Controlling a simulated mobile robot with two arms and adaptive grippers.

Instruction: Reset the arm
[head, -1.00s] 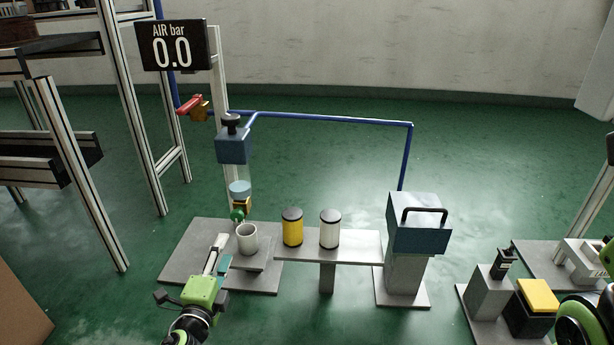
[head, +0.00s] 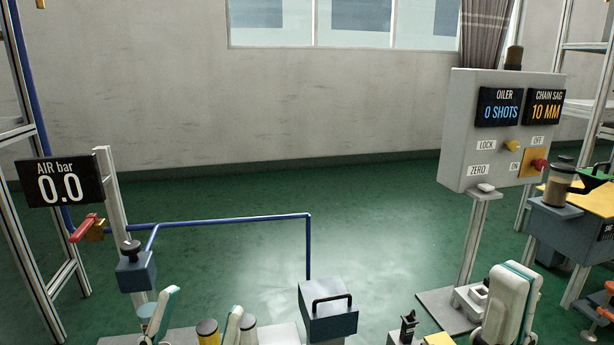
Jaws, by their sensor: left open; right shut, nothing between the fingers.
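My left gripper (head: 203,302) is at the lower left of the head view. Its two white and teal fingers point up and stand apart, with nothing seen between them. They are in front of the bench, near the yellow canister (head: 208,331) and the white canister (head: 248,328); I cannot tell if they touch anything. My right gripper (head: 517,272) is at the lower right, in front of the control panel's post. Its fingers are together and upright, and hold nothing. Both arms below the fingers are cut off by the frame.
A control panel (head: 478,160) reads 0 shots and 10 mm. The air display (head: 65,185) reads 0.0. A blue block with a handle (head: 330,320) stands between the grippers. A blue pipe (head: 230,218) crosses behind. The green floor (head: 390,220) beyond is clear.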

